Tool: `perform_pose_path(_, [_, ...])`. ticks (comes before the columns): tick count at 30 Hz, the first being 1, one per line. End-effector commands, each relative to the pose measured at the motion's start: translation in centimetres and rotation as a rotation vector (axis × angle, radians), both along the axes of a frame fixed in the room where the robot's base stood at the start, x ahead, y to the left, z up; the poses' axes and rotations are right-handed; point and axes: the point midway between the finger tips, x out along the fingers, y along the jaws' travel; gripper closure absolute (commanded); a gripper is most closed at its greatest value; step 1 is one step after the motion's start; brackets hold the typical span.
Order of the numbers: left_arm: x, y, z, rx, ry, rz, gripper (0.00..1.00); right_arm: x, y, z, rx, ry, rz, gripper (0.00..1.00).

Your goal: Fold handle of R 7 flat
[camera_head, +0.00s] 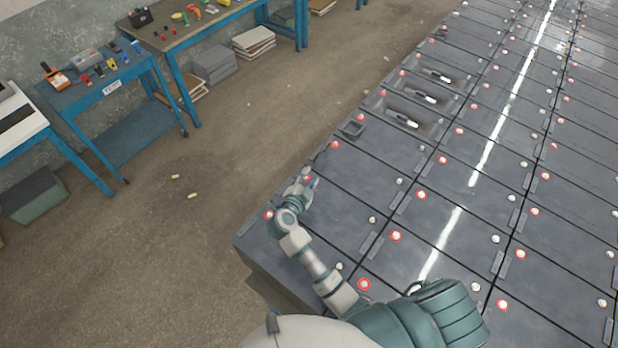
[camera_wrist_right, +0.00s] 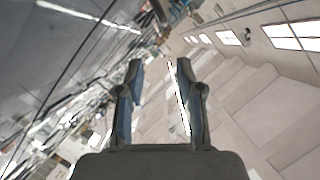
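The battery block is a grid of grey lidded cells (camera_head: 345,205) with red-ringed and white caps. A dark loop handle (camera_head: 352,128) shows on the block's left edge, and a smaller dark part (camera_head: 321,152) shows nearer to my gripper. I cannot read any label, so I cannot tell which one is R 7. My right gripper (camera_head: 307,176) is over the left edge of the block, just short of the smaller dark part. In the right wrist view its two fingers (camera_wrist_right: 155,68) stand apart with nothing visible between them. My left gripper is not in view.
Open recesses with light-coloured parts (camera_head: 403,118) lie further up the block. Blue workbenches with tools (camera_head: 100,85) stand along the wall at left. A green-grey box (camera_head: 35,195) is on the floor. The floor (camera_head: 190,230) between benches and block is mostly clear.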

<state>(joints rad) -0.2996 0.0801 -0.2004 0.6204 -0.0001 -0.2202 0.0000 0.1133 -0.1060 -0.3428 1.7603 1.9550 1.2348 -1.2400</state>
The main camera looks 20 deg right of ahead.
Motion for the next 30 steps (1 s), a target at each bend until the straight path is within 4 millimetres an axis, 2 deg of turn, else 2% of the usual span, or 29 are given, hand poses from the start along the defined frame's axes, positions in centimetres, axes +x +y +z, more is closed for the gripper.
perform_pose_path(12, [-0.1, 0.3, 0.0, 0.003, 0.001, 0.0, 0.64, -0.5, 0.6, 0.2, 0.002, -0.001, 0.002, 0.64])
perform_pose_path(24, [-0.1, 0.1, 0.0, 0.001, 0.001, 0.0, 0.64, -6.2, 6.0, 2.4, 0.003, 0.001, 0.001, 0.64])
perform_pose_path(30, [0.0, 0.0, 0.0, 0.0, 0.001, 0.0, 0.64, -7.9, 7.7, 3.0, 0.0, 0.002, 0.0, 0.64])
